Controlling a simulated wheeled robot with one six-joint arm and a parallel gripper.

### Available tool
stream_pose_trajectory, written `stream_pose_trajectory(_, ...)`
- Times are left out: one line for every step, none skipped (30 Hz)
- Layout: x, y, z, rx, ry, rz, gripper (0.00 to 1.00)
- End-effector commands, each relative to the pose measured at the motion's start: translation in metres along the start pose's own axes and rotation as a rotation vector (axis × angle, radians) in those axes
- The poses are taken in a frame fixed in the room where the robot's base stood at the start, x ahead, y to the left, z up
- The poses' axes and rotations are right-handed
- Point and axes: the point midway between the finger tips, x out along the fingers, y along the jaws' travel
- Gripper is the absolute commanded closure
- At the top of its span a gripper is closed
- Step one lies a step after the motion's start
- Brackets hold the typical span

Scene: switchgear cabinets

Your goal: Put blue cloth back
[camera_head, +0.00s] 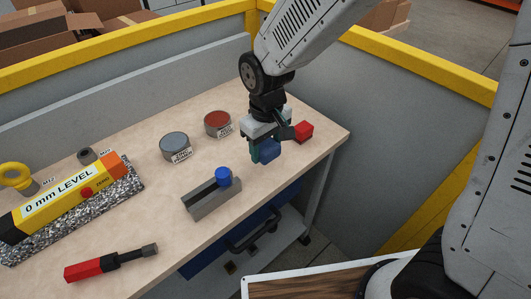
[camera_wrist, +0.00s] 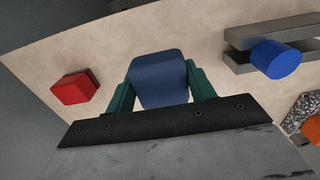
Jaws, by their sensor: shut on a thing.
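The blue cloth (camera_wrist: 158,80) is a dark blue, rounded block shape between the two green fingers of my gripper (camera_wrist: 157,88) in the wrist view. My gripper is shut on it. In the head view my gripper (camera_head: 261,148) points down over the right end of the wooden table, with the blue cloth (camera_head: 270,150) at its fingertips. The fingers and arm hide part of the cloth there. I cannot tell whether the cloth touches the table. A red block (camera_head: 303,131) lies just right of my gripper and also shows at left in the wrist view (camera_wrist: 74,88).
A grey holder (camera_head: 211,199) with a blue round knob (camera_head: 223,176) stands left of my gripper. Two round tins, grey-topped (camera_head: 174,146) and red-topped (camera_head: 217,122), stand behind. A yellow level (camera_head: 62,203) and a red-handled tool (camera_head: 108,262) lie at left. Grey walls with yellow rails border the table.

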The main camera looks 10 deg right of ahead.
Motion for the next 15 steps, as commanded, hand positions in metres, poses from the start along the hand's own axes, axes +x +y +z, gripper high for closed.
stream_pose_trajectory(0.001,0.004,-0.005,0.002,0.000,0.000,0.67)
stream_pose_trajectory(0.001,0.006,-0.009,0.002,0.000,0.000,0.67)
stream_pose_trajectory(0.010,0.005,-0.006,-0.001,-0.005,0.000,0.67)
stream_pose_trajectory(0.015,0.005,-0.006,-0.001,-0.005,-0.001,0.67)
stream_pose_trajectory(0.021,0.004,-0.006,-0.001,-0.005,0.000,0.67)
stream_pose_trajectory(0.027,0.004,-0.006,-0.001,-0.004,0.000,0.67)
stream_pose_trajectory(0.031,0.004,-0.006,-0.001,-0.004,0.000,0.67)
stream_pose_trajectory(0.034,0.004,-0.006,-0.001,-0.003,0.000,0.67)
stream_pose_trajectory(0.036,0.004,-0.006,-0.001,-0.001,0.000,0.67)
stream_pose_trajectory(0.036,0.004,-0.006,0.000,0.000,0.000,0.67)
stream_pose_trajectory(0.036,0.004,-0.006,0.000,0.000,0.000,0.67)
stream_pose_trajectory(0.036,0.004,-0.007,0.000,0.001,0.000,0.67)
stream_pose_trajectory(0.036,0.004,-0.006,0.000,0.001,0.000,0.67)
stream_pose_trajectory(0.036,0.004,-0.006,0.000,0.001,0.000,0.67)
stream_pose_trajectory(0.036,0.004,-0.006,0.000,0.001,0.000,0.67)
